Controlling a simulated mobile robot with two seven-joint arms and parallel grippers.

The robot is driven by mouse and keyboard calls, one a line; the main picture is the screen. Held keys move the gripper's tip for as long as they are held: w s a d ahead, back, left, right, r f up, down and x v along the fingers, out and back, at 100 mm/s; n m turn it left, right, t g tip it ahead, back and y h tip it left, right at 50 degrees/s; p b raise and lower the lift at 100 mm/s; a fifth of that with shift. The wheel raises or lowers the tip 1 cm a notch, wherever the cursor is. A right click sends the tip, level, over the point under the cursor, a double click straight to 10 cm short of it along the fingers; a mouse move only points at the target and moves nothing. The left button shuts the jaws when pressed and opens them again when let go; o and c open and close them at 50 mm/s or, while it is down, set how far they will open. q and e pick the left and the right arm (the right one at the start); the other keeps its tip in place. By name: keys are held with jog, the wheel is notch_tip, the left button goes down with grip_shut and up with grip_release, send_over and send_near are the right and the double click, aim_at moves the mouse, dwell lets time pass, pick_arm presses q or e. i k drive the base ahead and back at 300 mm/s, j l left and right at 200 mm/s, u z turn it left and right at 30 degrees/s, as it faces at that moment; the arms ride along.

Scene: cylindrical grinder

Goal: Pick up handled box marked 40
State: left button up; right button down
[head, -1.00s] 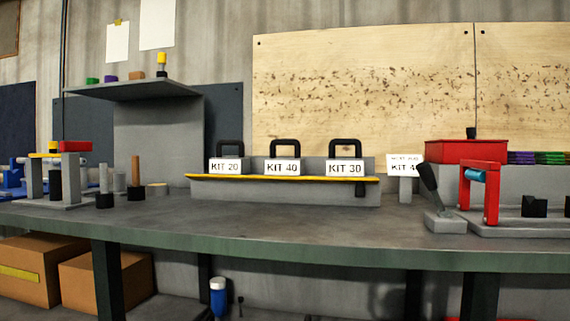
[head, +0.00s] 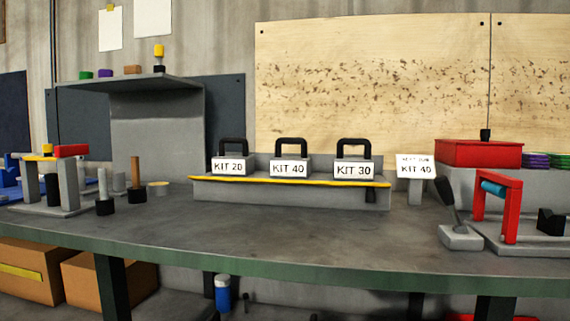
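The box marked KIT 40 (head: 289,168) stands upright in the middle of a grey rack with a yellow front edge (head: 290,181). It has a white label and a black arched handle (head: 291,144). The box marked KIT 20 (head: 229,166) is on its left and the box marked KIT 30 (head: 353,169) on its right, each with a black handle and with a gap between them. A small white sign (head: 415,167) right of the rack also reads KIT 40 under a smaller line. Neither of my grippers shows in the head view.
The grey bench top (head: 270,232) is clear in front of the rack. A red press frame (head: 497,207), a lever block (head: 460,237) and a red box (head: 479,153) are at right. A shelf (head: 130,84) overhangs the back left.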

aim_at(280, 166)
jog(key=i+j+z, duration=0.2)
jog(key=i+j, duration=0.15)
jog(key=i+j+z, duration=0.15)
jog(key=i+j, duration=0.2)
jog(key=j, duration=0.15)
jog(key=z, duration=1.45)
